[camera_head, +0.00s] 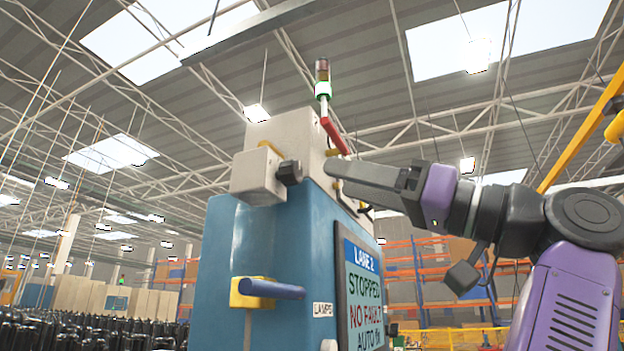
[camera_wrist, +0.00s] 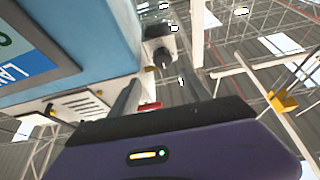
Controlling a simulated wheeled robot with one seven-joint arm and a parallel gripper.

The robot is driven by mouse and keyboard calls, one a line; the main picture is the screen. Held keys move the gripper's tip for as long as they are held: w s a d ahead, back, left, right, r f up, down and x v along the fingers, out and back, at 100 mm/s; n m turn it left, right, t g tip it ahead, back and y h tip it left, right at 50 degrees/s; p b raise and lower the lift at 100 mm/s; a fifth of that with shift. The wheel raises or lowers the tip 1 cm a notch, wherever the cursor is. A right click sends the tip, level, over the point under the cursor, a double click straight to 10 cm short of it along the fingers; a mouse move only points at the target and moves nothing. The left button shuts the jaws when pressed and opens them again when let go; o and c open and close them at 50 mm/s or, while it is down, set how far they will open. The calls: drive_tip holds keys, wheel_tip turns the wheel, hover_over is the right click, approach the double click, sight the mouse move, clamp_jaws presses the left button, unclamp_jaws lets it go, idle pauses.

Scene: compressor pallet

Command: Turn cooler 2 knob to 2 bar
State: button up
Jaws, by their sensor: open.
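A blue machine cabinet (camera_head: 250,240) fills the middle of the head view, with pale boxes on top. A dark knob (camera_head: 289,172) sticks out of the lower pale box (camera_head: 255,178); no cooler label or bar scale is readable, so I cannot tell its setting. In the wrist view a dark knob (camera_wrist: 162,57) on a pale box shows beyond the fingers, between their tips. My gripper (camera_head: 332,169) is to the right of the knob in the head view, apart from it in the picture. In the wrist view the fingers are spread and empty (camera_wrist: 162,80).
A screen (camera_head: 363,295) on the cabinet reads "LANE 2", "STOPPED", "NO FAULT". A blue bar on a yellow mount (camera_head: 268,289) juts from the cabinet's front. A red bar (camera_head: 335,135) and signal light (camera_head: 323,80) stand above. Orange racks (camera_head: 430,270) are far behind.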

sight(298, 176)
drive_tip(key=shift+n+g, duration=0.3)
drive_tip(key=p+x, duration=0.1)
drive_tip(key=x, duration=0.3)
drive_tip(key=p+x, duration=0.1)
drive_tip(key=x, duration=0.1)
drive_tip(key=shift+s+a+f+p, duration=0.15)
drive_tip(key=shift+a+f+p, duration=0.15)
drive_tip(key=shift+a+p, duration=0.1)
drive_tip(key=shift+w+a+r, duration=0.15)
drive_tip(key=shift+w+a, duration=0.1)
drive_tip(key=shift+a, duration=0.4)
clamp_jaws()
